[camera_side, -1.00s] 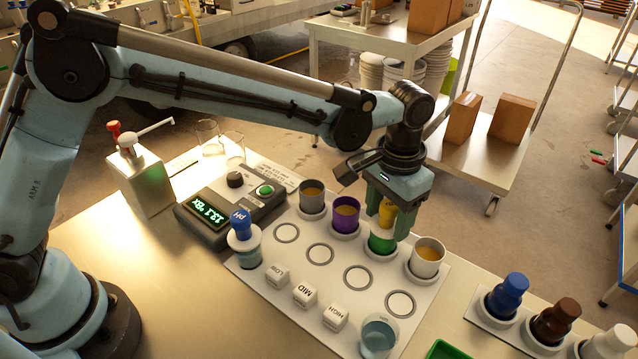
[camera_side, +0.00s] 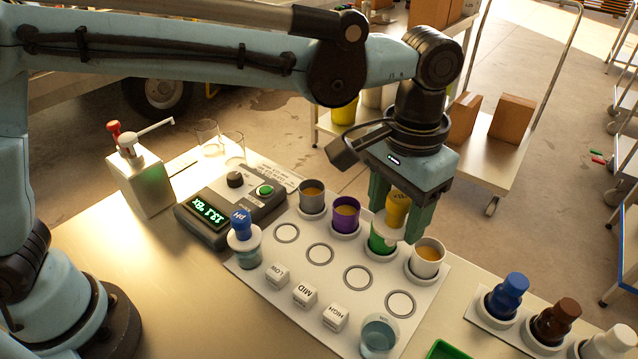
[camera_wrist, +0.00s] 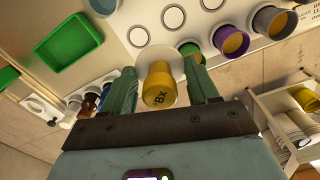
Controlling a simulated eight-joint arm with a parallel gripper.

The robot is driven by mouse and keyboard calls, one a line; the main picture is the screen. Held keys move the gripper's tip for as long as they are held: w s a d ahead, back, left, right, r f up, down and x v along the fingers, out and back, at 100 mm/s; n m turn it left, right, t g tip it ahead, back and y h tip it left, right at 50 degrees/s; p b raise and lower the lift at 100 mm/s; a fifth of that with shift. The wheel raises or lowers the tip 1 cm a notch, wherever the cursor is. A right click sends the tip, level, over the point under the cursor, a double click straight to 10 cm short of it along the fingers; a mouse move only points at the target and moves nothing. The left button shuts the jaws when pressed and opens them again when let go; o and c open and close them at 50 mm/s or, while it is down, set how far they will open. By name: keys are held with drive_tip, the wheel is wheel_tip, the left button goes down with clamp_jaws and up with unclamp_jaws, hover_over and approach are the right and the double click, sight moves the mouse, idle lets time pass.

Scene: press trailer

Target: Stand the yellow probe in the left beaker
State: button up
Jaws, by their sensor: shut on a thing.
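The yellow probe (camera_side: 398,208) is between my gripper's fingers (camera_side: 403,212), over the green cup (camera_side: 380,238) in the back row of the board. In the wrist view the probe (camera_wrist: 160,88) shows its "Bx" top between the two fingers, with a white disc around it. My gripper is shut on it. The probe's lower end is hidden, so I cannot tell whether it is clear of the cup. Two clear glass beakers stand at the back left beyond the meter; the left one (camera_side: 207,134) looks empty, the right one (camera_side: 234,147) stands beside it.
A blue pH probe (camera_side: 241,226) stands in a vessel at the board's left. A meter (camera_side: 222,210) and pump bottle (camera_side: 141,180) lie further left. Grey (camera_side: 313,197), purple (camera_side: 345,217) and white (camera_side: 426,257) cups flank the green one. A clear vessel (camera_side: 379,338) stands in front.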

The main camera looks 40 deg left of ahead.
drive_tip(key=s+d+f, duration=0.2)
drive_tip(key=s+d, duration=0.3)
drive_tip(key=s, duration=0.5)
drive_tip(key=shift+w+f, duration=0.15)
drive_tip(key=shift+f, duration=2.5)
drive_tip(key=shift+f, duration=0.6)
drive_tip(key=o, duration=0.9)
drive_tip(key=shift+r, duration=0.1)
wheel_tip(320, 180, up, 11)
